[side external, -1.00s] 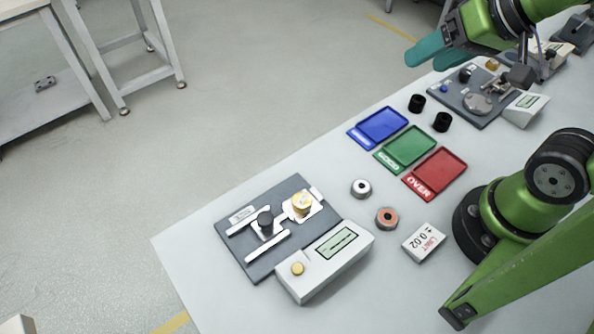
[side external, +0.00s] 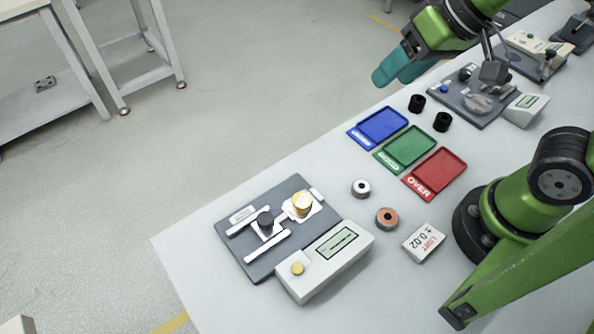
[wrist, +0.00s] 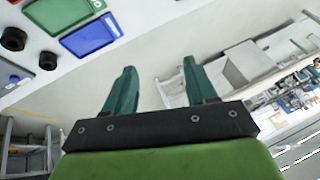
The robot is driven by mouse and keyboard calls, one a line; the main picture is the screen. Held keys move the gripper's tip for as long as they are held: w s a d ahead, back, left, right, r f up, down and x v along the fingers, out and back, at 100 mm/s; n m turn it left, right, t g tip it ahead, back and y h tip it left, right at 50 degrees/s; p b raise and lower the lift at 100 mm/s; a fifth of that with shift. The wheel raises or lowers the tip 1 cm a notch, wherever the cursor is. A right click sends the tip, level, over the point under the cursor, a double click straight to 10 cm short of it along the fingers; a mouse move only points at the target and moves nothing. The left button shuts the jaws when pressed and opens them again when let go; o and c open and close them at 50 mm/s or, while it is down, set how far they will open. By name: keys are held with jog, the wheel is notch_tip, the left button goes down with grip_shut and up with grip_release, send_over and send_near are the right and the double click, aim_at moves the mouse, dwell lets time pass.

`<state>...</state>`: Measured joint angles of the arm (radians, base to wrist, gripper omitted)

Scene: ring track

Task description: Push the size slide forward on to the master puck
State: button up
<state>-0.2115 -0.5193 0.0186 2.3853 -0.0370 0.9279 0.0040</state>
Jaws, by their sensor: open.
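The size slide with its dark round knob (side external: 265,219) sits between two white guide rails on a grey plate (side external: 291,186) at the front left of the table. The gold master puck (side external: 302,203) stands on a white pad at the slide's far right end. I cannot tell whether the slide touches the puck. My gripper (side external: 384,80) is high at the back of the table, far from the slide, beyond the blue tray. In the wrist view its teal fingers (wrist: 155,90) are apart with nothing between them.
A readout box (side external: 325,262) with a gold button adjoins the plate. Blue (side external: 378,127), green (side external: 407,147) and red (side external: 436,174) trays lie mid-table. Two black cylinders (side external: 417,103), a silver ring (side external: 361,188), an orange-topped ring (side external: 387,218) and a limit card (side external: 424,242) are nearby.

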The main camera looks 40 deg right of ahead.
jog(key=w+a+f+n+g, duration=0.1)
jog(key=w+a+n+g, duration=0.25)
jog(key=a, duration=0.95)
jog(key=g+h, duration=0.2)
jog(key=h, duration=0.1)
send_over(265, 218)
jog(key=shift+f, duration=0.8)
jog(key=shift+n+t, duration=0.25)
jog(key=shift+n, duration=0.2)
notch_tip(265, 218, down, 16)
jog(key=shift+f, duration=0.2)
grip_shut()
